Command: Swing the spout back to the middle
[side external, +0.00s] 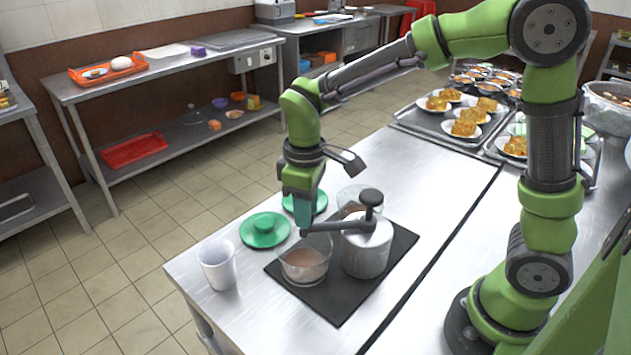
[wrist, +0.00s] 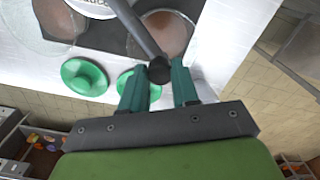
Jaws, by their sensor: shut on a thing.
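The grey spout (side external: 335,224) reaches from the top of a metal canister (side external: 368,250) out over the front glass pot (side external: 305,262), which holds something brown. In the wrist view the spout (wrist: 138,30) ends in a dark knob between my fingers. My gripper (side external: 302,226) is shut on this outer end, pointing down above the front pot. It also shows in the wrist view (wrist: 160,84). A second glass pot (side external: 350,195) stands behind the canister, partly hidden by it. The spout is off to the front pot's side, not midway between the pots.
The canister and pots stand on a black mat (side external: 340,308). Two green lids (side external: 265,231) (side external: 308,205) lie left of it, with a white cup (side external: 217,264) near the counter's edge. Trays of plated food (side external: 450,140) stand farther back. The counter right of the mat is clear.

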